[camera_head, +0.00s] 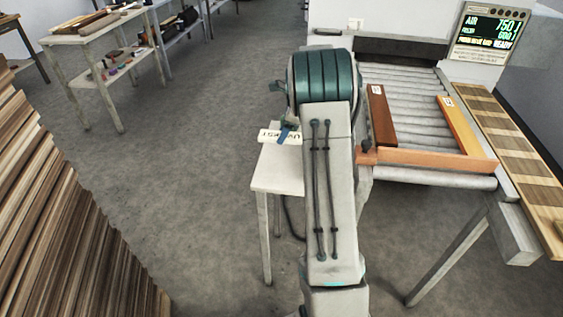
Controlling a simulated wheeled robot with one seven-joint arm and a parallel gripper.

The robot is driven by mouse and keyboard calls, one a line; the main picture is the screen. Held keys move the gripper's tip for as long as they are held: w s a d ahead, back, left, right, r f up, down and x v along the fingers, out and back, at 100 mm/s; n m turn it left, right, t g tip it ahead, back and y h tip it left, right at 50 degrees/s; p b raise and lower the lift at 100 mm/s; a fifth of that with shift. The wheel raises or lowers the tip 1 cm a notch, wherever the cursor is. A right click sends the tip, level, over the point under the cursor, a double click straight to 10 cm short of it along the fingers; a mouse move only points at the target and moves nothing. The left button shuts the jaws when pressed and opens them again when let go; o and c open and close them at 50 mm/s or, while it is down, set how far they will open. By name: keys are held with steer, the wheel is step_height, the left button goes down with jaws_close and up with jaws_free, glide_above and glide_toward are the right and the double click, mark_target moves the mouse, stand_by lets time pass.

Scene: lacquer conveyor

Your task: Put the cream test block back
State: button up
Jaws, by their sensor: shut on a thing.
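The cream test block (268,136) with dark lettering is at the far end of a small white side table (272,178), left of my arm. My gripper (287,133) shows only in part, as a small blue piece at the block; my own arm hides the rest. It is shut on the block. I cannot tell whether the block touches the table top or is held just above it.
Right of my arm is a roller conveyor (412,103) with a dark brown board (381,117), a yellow-orange board (461,124) and an orange bar (428,158) across its front. A display (490,28) stands behind. Stacked boards (60,205) fill the left; open floor lies between.

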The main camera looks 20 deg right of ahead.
glide_above(280, 161)
steer(key=d, duration=0.1)
steer(key=f, duration=0.3)
steer(key=s+f, duration=0.1)
steer(key=f, duration=0.1)
steer(key=shift+d+f, duration=0.15)
steer(key=shift+f+p, duration=0.3)
steer(key=shift+f, duration=1.9)
steer(key=shift+f, duration=0.2)
steer(key=o, duration=1.1)
steer(key=shift+c, duration=0.2)
